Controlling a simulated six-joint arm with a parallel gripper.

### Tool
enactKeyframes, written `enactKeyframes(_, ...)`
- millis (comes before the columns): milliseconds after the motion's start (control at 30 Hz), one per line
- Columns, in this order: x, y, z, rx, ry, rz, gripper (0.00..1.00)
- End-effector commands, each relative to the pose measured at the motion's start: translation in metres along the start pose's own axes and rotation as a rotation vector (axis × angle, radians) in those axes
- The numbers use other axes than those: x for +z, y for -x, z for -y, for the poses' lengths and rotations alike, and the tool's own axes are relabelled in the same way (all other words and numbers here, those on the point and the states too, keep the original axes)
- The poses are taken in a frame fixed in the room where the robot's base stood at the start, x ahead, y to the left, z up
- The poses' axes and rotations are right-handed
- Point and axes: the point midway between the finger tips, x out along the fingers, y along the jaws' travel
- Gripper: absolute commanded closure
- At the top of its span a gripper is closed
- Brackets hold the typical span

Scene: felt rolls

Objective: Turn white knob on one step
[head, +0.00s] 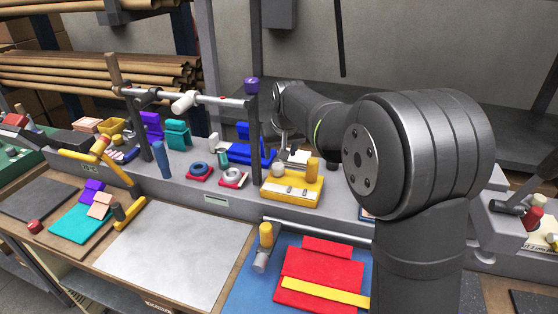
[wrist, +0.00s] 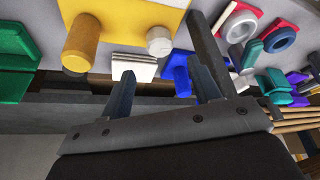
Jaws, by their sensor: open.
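The white knob (wrist: 159,40) is a short round peg on a yellow block (wrist: 120,18) in the wrist view. In the head view a small pale peg (head: 278,170) on the yellow block (head: 298,196) appears to be the same knob. A taller yellow cylinder (wrist: 82,42) stands on the same block. My gripper (wrist: 162,66) is open, with its two fingers apart and nothing held. In the wrist view the knob shows just beyond the gap between the fingertips, apart from them. In the head view my gripper (head: 284,140) hangs behind the block, partly unclear.
A striped white stack (wrist: 134,66) and a blue holder (wrist: 178,72) lie close to my fingers. A post (head: 255,140) with a rail stands left of the block. Red-based rings (head: 232,177) sit left of the block.

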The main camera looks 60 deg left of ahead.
Motion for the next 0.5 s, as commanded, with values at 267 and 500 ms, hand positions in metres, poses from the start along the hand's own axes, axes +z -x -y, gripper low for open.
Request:
enactKeyframes(267,-0.001,0.068,0.000,0.000,0.000,-0.003,0.43)
enactKeyframes(500,0.000,0.100,0.000,0.000,0.000,-0.001,0.43)
